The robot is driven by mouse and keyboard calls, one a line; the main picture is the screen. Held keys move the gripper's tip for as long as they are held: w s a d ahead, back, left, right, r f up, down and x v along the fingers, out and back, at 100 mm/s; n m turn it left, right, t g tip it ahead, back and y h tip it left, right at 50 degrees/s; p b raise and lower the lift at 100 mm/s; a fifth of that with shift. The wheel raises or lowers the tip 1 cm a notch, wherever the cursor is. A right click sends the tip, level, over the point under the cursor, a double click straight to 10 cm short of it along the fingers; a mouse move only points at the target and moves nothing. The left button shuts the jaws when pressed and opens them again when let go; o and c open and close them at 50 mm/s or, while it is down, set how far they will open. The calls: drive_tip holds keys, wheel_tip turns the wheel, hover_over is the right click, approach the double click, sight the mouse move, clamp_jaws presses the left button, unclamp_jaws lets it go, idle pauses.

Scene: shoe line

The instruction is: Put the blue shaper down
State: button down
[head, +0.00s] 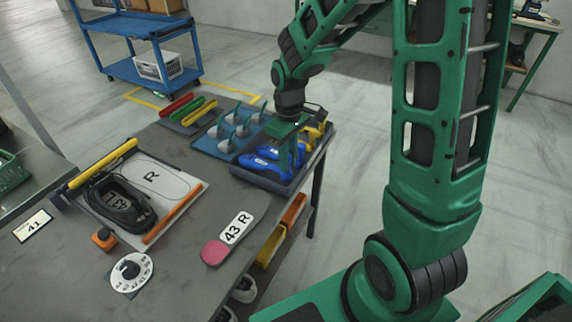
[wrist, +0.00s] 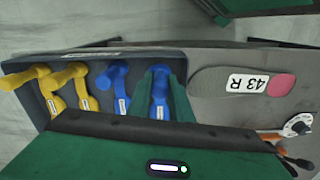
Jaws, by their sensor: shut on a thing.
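My gripper (head: 287,155) is shut on a blue shaper (wrist: 160,88), with one green finger on each side of it in the wrist view (wrist: 161,100). The held shaper is at the right end of a dark tray (wrist: 65,66) in that view, inside its outline. Whether it rests on the tray floor or hangs just above is unclear. A second blue shaper (wrist: 116,88) lies beside it, apart from the fingers. In the head view, the tray (head: 284,190) sits at the table's far right edge, and my gripper partly hides the blue shapers.
Yellow shapers (wrist: 76,80) fill the tray's other end. A blue rack of grey pieces (head: 211,146) stands beside the tray. An insole marked 43 R (head: 217,250) lies nearer on the table. A board (head: 182,187) with a black shoe lies left.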

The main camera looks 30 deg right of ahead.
drive_tip(key=shift+f, duration=1.15)
drive_tip(key=c, duration=1.6)
unclamp_jaws()
drive_tip(key=shift+f, duration=0.1)
